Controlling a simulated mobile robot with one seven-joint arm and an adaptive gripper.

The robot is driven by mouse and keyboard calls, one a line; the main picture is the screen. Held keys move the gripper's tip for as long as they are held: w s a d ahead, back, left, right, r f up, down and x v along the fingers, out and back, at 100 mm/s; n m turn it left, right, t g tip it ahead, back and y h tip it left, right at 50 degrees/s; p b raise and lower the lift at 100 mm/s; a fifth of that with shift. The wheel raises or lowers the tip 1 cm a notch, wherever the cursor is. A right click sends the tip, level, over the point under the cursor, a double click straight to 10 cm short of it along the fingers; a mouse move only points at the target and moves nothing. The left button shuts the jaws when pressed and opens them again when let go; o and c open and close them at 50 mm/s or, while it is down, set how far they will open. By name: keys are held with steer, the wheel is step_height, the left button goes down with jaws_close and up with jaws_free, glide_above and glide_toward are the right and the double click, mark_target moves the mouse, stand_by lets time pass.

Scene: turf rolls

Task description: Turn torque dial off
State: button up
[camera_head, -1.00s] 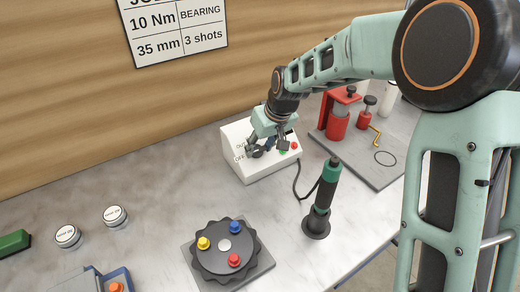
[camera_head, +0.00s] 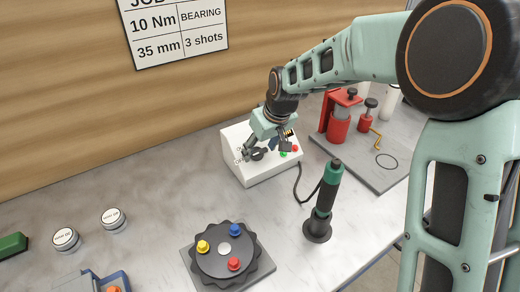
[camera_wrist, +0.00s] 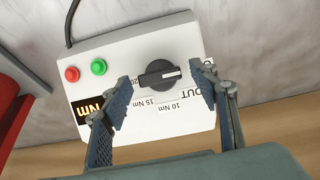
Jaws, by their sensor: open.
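The white sloped control box (camera_head: 240,168) stands at the back of the bench; it also shows in the wrist view (camera_wrist: 190,45). Its black torque dial (camera_wrist: 158,75) has a white pointer mark toward the picture's right, near partly hidden lettering. Printed 10 Nm and 15 Nm labels lie below the dial in the wrist view. My gripper (camera_wrist: 163,80) is open, with one finger on each side of the dial and visible gaps between. In the head view my gripper (camera_head: 267,147) is over the box face, with the dial (camera_head: 259,154) partly visible between the fingers.
Green button (camera_wrist: 98,67) and red button (camera_wrist: 72,74) sit beside the dial. A black-and-green driver (camera_head: 324,200) stands in front of the box. A grey tray (camera_head: 370,170) with red tools is on the right. A black turntable (camera_head: 215,265) is in front.

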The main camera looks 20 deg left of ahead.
steer(key=v, duration=1.1)
steer(key=shift+r, duration=0.2)
steer(key=shift+s+d, duration=0.1)
